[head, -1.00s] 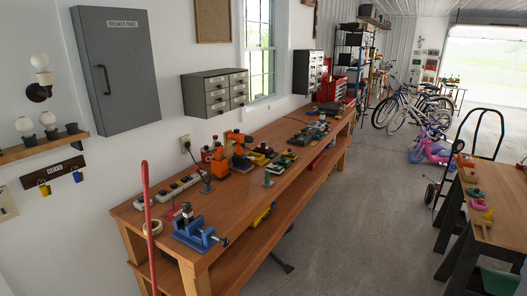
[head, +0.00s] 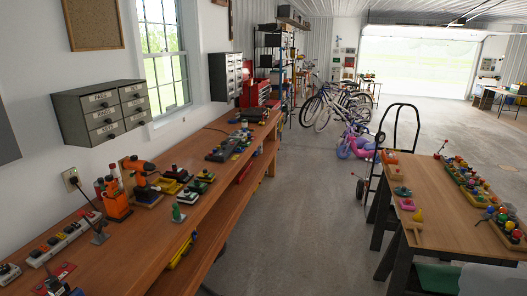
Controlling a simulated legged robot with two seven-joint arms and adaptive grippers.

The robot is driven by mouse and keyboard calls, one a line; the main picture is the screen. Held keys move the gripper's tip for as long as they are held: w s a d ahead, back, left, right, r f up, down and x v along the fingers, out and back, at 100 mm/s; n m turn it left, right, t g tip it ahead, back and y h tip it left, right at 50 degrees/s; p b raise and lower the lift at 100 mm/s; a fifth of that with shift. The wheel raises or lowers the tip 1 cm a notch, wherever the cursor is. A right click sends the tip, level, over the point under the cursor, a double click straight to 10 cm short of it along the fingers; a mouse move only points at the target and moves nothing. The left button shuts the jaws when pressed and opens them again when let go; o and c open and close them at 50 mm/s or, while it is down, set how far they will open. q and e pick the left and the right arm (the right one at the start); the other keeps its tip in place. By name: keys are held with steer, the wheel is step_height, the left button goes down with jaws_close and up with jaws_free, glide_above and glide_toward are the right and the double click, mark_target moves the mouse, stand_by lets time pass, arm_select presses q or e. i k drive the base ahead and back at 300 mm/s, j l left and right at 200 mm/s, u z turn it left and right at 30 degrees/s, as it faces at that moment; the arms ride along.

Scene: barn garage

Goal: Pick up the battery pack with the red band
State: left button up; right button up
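A long wooden workbench (head: 150,238) runs along the left wall. An orange drill (head: 139,172) stands on it, beside an orange container (head: 115,200) with red items in it. To the right of the drill lie several small dark and yellow blocks (head: 176,181) and dark green blocks (head: 199,186). They are too small for me to tell which is a battery pack or to make out a red band. Neither of my grippers shows in the head view.
A power strip (head: 56,238) lies along the wall side of the bench. A wooden table (head: 433,218) with colourful items stands at the right, with a hand truck (head: 401,145) behind it. The concrete floor (head: 290,215) between them is clear.

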mark_target(173, 170)
steer(key=i+l+z, duration=0.15)
steer(key=i, duration=0.9)
steer(key=i+l+z, duration=0.2)
steer(key=i, duration=0.85)
steer(key=i+u, duration=0.25)
steer(key=i, duration=0.35)
steer(key=i+u, duration=0.25)
steer(key=i, duration=0.3)
steer(key=i+l+u, duration=0.25)
steer(key=i, duration=0.35)
